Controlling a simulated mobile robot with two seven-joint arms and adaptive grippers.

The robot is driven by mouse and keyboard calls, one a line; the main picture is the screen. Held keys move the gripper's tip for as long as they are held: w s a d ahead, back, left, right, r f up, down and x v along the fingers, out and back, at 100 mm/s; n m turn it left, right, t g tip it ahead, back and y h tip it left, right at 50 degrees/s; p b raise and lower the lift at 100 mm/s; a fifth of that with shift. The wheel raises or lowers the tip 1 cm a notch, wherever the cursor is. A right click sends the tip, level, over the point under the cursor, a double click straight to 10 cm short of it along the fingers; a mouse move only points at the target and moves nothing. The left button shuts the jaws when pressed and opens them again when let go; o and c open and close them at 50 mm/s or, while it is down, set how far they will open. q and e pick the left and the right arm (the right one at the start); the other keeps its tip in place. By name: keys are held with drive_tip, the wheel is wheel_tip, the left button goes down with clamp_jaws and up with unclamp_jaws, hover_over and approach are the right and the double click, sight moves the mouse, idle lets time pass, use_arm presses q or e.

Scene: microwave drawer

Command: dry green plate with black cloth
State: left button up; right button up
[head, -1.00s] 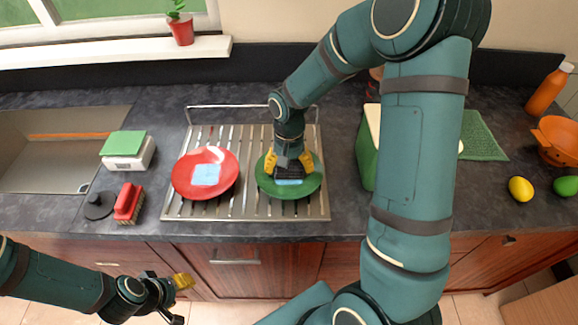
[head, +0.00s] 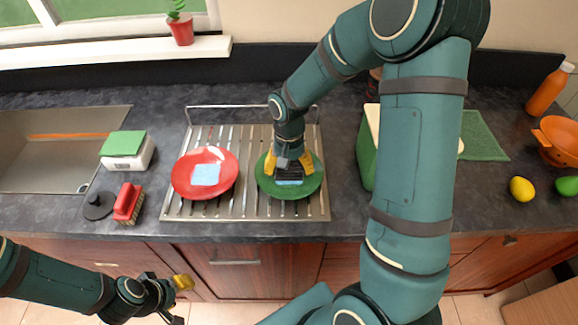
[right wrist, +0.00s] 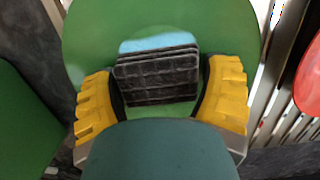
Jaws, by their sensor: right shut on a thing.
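The green plate (head: 300,190) lies on the metal drying rack. A light blue patch (head: 289,182) shows on it; in the right wrist view it sits at the far edge of the cloth. The black cloth (right wrist: 157,78) looks like a dark folded block with a grid pattern. My right gripper (head: 289,164) is shut on the black cloth, over the middle of the green plate. In the right wrist view its yellow fingers (right wrist: 163,95) stand on both sides of the cloth. My left gripper (head: 183,292) is low at the front, away from the counter; its jaw state is unclear.
A red plate (head: 224,163) with a light blue patch lies left on the rack (head: 246,208). A red brush (head: 129,203) and a sponge on a white box (head: 128,160) stand by the sink (head: 40,170). A green container (head: 366,157) stands right of the rack.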

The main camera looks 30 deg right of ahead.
drive_tip(key=shift+s+a, duration=0.15)
drive_tip(key=shift+s, duration=0.15)
drive_tip(key=shift+w, duration=0.1)
drive_tip(key=shift+w+d+f, duration=0.1)
drive_tip(key=shift+w+d, duration=0.3)
drive_tip(key=shift+w, duration=0.15)
drive_tip(key=shift+s+a, duration=0.1)
drive_tip(key=shift+s, duration=0.05)
drive_tip(key=shift+s+a, duration=0.3)
drive_tip(key=shift+s, duration=0.25)
drive_tip(key=shift+w+d, duration=0.4)
drive_tip(key=shift+w, duration=0.3)
drive_tip(key=shift+s, duration=0.1)
